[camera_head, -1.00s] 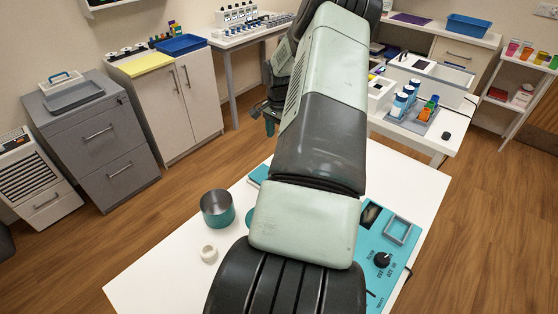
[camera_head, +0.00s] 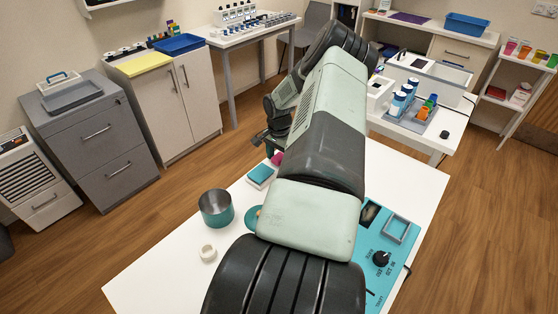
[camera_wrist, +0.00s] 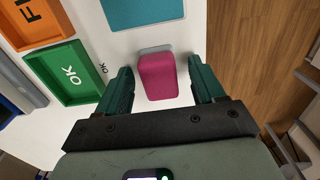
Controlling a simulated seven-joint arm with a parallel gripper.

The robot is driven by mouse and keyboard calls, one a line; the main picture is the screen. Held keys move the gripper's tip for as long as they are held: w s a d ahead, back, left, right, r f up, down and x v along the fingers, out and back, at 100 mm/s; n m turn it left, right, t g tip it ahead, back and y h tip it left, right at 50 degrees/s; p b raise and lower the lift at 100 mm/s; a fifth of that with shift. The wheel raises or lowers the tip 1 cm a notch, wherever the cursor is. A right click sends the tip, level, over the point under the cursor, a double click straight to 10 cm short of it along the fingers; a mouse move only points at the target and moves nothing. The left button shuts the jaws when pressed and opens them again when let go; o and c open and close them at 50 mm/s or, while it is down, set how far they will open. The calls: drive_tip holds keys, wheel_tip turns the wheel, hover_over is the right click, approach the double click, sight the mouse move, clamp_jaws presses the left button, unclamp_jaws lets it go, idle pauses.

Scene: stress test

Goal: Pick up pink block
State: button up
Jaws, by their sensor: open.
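The pink block (camera_wrist: 158,77) stands on the white table (camera_wrist: 180,33), close to its edge. In the wrist view it lies between the two dark green fingers of my gripper (camera_wrist: 158,90), with a gap on each side. My gripper is open and holds nothing. In the head view only a small part of the pink block (camera_head: 277,158) shows beside my arm, and my gripper (camera_head: 266,139) is above the table's far edge. How far the fingertips are above the tabletop is hard to tell.
A teal and grey cup (camera_head: 216,208), a white ring (camera_head: 208,253) and a teal panel (camera_head: 386,240) are on the table. Green (camera_wrist: 68,72) and orange (camera_wrist: 31,20) trays lie left in the wrist view.

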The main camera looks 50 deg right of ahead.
sight(279, 156)
drive_tip(key=c, duration=1.1)
wheel_tip(279, 156, up, 10)
